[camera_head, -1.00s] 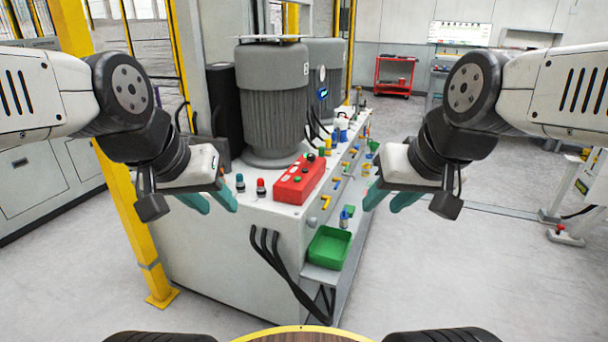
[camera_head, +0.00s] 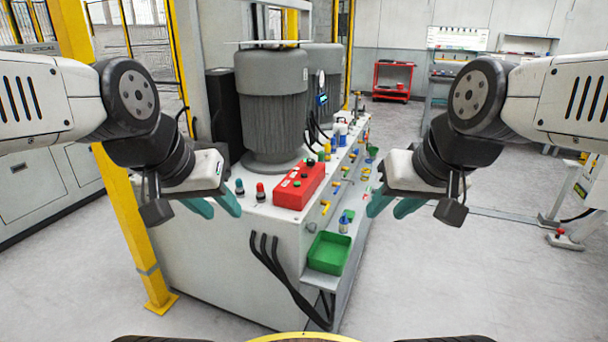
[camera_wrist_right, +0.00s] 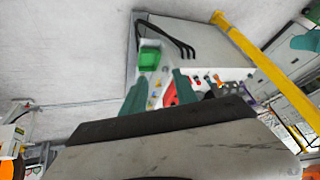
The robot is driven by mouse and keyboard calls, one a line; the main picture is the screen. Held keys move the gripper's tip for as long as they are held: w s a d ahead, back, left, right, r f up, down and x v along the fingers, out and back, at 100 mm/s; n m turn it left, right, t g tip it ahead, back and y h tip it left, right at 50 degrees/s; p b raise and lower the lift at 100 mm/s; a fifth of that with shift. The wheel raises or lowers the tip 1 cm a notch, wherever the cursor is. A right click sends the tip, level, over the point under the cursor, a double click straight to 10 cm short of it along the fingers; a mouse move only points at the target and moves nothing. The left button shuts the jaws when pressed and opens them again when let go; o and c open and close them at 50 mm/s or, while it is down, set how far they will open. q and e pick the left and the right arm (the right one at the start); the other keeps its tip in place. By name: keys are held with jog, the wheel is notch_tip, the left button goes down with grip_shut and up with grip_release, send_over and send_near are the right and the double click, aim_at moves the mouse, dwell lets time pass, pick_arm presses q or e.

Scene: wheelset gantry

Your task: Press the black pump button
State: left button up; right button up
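The red control box (camera_head: 300,186) sits on top of the grey machine. It carries small buttons: one looks green (camera_head: 296,184) and a dark one (camera_head: 310,162) stands at its far end, too small to read. My left gripper (camera_head: 222,210) has teal fingers spread apart, empty, left of and nearer than the box. My right gripper (camera_head: 384,209) is open and empty, to the right of the box and apart from it. In the right wrist view its fingers (camera_wrist_right: 158,92) are spread, with the red box (camera_wrist_right: 170,95) showing between them.
A teal-topped knob (camera_head: 239,187) and a red knob (camera_head: 260,192) stand left of the box. A large grey motor (camera_head: 272,105) rises behind. A green tray (camera_head: 329,253) sits on the side shelf. A yellow post (camera_head: 130,215) stands at left.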

grip_shut()
dwell(1.5)
